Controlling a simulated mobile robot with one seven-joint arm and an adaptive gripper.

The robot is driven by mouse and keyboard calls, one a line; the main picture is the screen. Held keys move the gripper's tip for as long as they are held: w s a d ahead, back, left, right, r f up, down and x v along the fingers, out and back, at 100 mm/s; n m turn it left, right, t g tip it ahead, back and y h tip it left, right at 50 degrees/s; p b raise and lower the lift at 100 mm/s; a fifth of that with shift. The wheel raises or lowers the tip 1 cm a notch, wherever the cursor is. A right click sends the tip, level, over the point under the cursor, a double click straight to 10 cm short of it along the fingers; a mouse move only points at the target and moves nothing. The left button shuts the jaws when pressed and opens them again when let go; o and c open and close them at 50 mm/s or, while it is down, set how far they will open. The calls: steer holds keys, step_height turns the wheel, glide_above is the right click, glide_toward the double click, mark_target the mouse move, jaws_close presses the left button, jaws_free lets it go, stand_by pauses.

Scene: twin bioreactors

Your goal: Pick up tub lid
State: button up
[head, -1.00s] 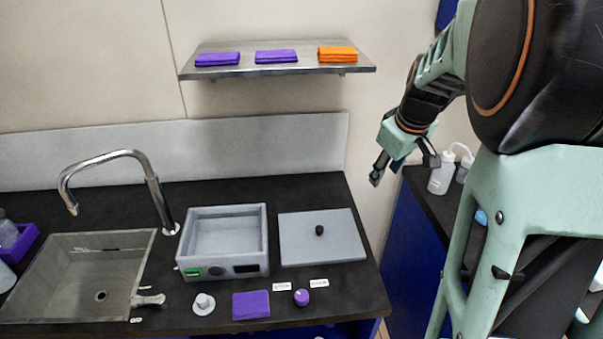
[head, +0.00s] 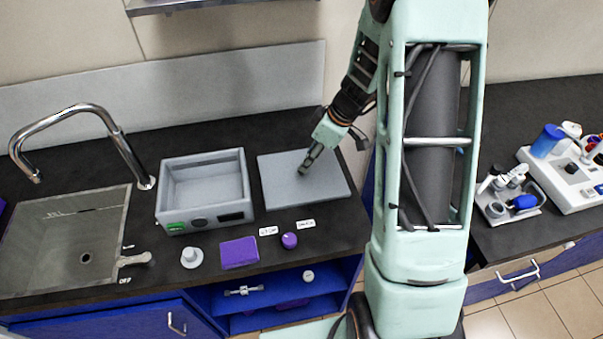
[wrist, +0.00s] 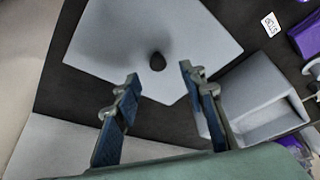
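The tub lid (head: 328,183) is a flat grey plate lying on the dark counter, to the right of the open grey tub (head: 204,185). In the wrist view the lid (wrist: 118,40) shows a small black knob (wrist: 157,62) at its middle. My gripper (head: 304,170) is over the lid in the head view and hides the knob there. In the wrist view my gripper (wrist: 158,84) is open, its two blue-padded fingers apart with nothing between them. The knob lies beyond the fingertips, between their lines. The tub (wrist: 250,100) shows behind the right finger.
A purple cloth (head: 239,253), a purple knob-like piece (head: 289,241), white labels (head: 306,224) and a grey round piece (head: 191,257) lie along the counter front. The sink (head: 70,235) is at left.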

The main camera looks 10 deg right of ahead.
steer(key=shift+d+p+x, duration=0.15)
steer(key=shift+p+x, duration=0.2)
steer(key=shift+x, duration=0.95)
steer(key=shift+d+p+x, duration=0.1)
steer(key=shift+p+x, duration=0.25)
steer(key=shift+x, duration=1)
steer(key=shift+c, duration=0.4)
jaws_close()
